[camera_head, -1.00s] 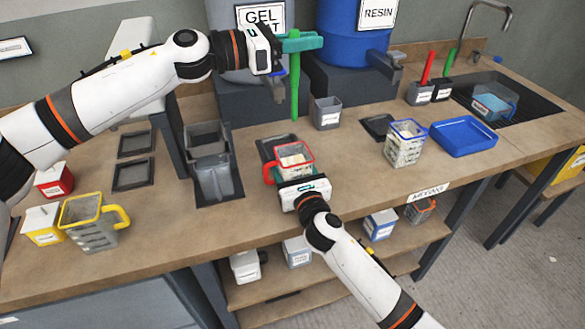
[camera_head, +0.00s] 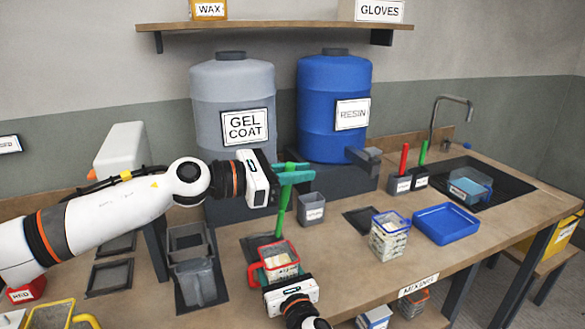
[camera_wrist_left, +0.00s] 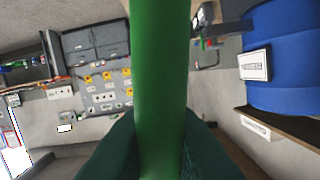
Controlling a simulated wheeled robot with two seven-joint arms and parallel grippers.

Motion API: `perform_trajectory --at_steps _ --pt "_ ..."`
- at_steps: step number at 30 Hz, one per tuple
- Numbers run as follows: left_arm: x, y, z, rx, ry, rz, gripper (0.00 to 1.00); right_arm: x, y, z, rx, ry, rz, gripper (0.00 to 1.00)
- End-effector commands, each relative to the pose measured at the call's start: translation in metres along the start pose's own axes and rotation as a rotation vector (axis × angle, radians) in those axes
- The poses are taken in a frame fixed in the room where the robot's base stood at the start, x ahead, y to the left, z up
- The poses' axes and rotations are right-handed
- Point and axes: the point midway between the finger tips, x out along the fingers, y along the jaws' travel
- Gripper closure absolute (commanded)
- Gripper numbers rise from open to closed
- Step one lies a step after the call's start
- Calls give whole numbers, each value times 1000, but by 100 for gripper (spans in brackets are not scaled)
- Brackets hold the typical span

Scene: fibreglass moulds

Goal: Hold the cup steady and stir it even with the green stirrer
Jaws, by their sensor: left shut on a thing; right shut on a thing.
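The cup (camera_head: 277,265), clear with a red rim and red handle at its left, stands on the bench with pale contents. My right gripper (camera_head: 286,287) is shut on its near side; its fingers are mostly hidden. My left gripper (camera_head: 293,172) is shut on the green stirrer (camera_head: 283,208), above and behind the cup. The stirrer hangs nearly upright, slightly tilted, its lower end close to the cup's far rim. I cannot tell whether the tip is inside. In the left wrist view, the stirrer (camera_wrist_left: 160,80) fills the middle between dark green fingers.
A grey cup (camera_head: 311,208) stands behind, right of the stirrer. A blue-rimmed cup (camera_head: 389,237) and blue tray (camera_head: 445,223) are to the right. Holders (camera_head: 400,184) with a red and a green stick stand near the sink. A grey stand (camera_head: 196,278) is at the left.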

Motion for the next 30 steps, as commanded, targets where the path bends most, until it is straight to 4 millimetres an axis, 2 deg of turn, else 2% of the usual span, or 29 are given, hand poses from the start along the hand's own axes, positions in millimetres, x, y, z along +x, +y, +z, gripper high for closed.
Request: perform_trajectory --at_steps 16,30 --pt "12 20 38 -4 0 1 100 0 0 2 0 -3 0 70" --pt "12 19 76 -5 1 1 100 0 0 2 0 -3 0 70"
